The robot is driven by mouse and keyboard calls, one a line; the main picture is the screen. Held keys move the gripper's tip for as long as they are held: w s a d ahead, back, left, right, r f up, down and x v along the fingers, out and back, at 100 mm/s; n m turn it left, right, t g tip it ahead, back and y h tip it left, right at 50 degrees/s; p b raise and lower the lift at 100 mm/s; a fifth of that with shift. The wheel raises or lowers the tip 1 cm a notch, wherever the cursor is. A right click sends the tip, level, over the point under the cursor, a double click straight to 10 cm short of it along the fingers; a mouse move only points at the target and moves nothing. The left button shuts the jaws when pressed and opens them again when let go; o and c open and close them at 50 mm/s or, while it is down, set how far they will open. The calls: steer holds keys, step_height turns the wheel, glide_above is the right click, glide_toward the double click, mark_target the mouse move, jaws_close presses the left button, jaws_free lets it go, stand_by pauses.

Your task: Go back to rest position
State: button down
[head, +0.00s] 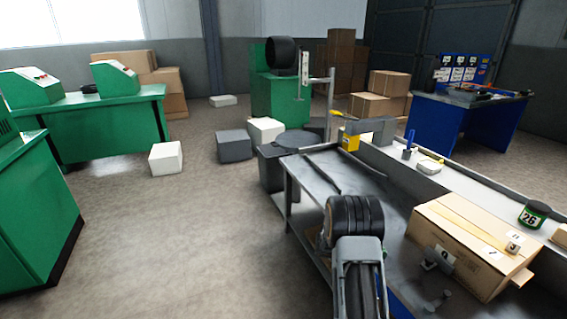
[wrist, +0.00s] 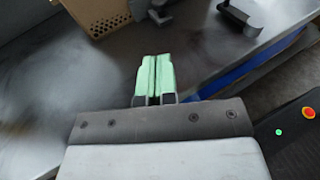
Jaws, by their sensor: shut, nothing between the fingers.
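My gripper (wrist: 155,80) shows in the wrist view with its two light green fingers pressed together and nothing between them. It is over the dark metal workbench top (wrist: 45,110), which also shows in the head view (head: 312,180). How high the fingertips are above the bench is hard to tell. In the head view my arm reaches over the near part of the bench, and I cannot make out the fingers there.
A cardboard box (head: 455,235) lies on the bench, right of my arm. Small dark grey fixtures (head: 438,260) stand beside it; one bracket (wrist: 240,18) shows in the wrist view. Open floor (head: 190,225) lies left of the bench.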

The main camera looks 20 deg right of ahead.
steer(key=s+a+f+m+g+y, duration=0.1)
steer(key=s+a+f+m+y, duration=0.2)
steer(key=s+f+y, duration=0.1)
steer(key=s+a+r+m+t+y+p, duration=0.1)
steer(key=s+a+r+m+y+p, duration=0.2)
steer(key=a+r+m+y+p, duration=0.45)
steer(key=s+a+r+m+t+y+p, duration=0.1)
steer(key=a+r+t+p, duration=0.4)
steer(key=a+r, duration=0.6)
steer(key=s+a+r+m+t+y+p, duration=0.1)
steer(key=a+r+t+p, duration=0.3)
steer(key=a+r, duration=0.7)
step_height(320, 180, up, 8)
steer(key=shift+s+m+t+y+p, duration=0.4)
steer(key=shift+s+y+p, duration=0.3)
steer(key=shift+p, duration=0.55)
